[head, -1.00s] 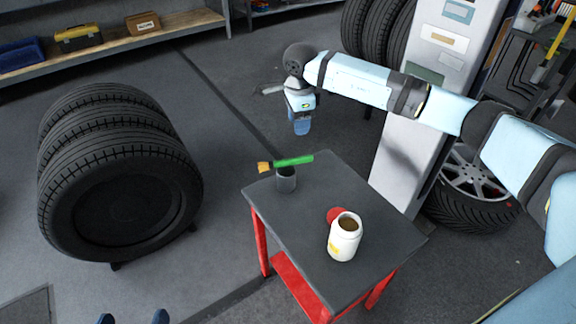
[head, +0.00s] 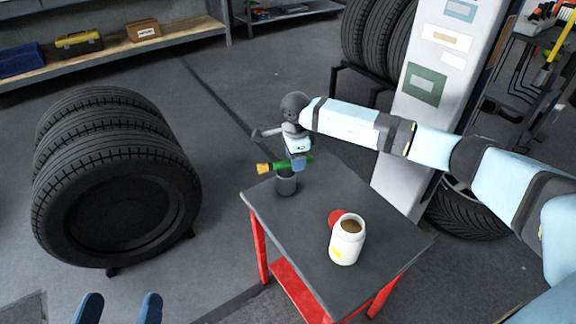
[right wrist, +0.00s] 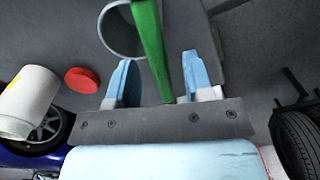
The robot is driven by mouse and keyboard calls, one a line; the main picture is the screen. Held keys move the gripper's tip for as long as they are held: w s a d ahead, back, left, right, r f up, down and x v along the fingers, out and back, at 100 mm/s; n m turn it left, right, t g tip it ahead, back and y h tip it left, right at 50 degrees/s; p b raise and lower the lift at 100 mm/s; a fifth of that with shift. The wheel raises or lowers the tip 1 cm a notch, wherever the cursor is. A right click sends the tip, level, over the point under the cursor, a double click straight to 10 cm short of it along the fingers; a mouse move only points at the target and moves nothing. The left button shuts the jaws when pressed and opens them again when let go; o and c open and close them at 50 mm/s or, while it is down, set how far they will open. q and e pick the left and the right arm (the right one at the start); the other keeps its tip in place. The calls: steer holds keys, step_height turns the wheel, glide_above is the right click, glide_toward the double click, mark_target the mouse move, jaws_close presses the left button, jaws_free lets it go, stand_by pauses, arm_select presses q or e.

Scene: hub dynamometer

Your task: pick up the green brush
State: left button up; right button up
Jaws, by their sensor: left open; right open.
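The green brush (head: 281,165) lies across the top of a dark grey cup (head: 286,185) on the small table (head: 310,238). Its yellow-orange bristles point left in the head view. My right gripper (head: 298,164) is at the handle end of the brush and hides part of it. In the right wrist view the green handle (right wrist: 151,45) runs between the two open blue fingers of my right gripper (right wrist: 158,75), with a gap on either side. My left gripper (head: 118,308) is open and empty at the bottom left of the head view.
A white jar (head: 346,243) with brown contents and a red lid (head: 336,217) stand on the same table, nearer the front. Stacked tyres (head: 115,190) stand on the left. A white cabinet (head: 440,90) stands behind the table.

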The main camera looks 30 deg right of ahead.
jaws_close()
steer(key=shift+r, duration=0.2)
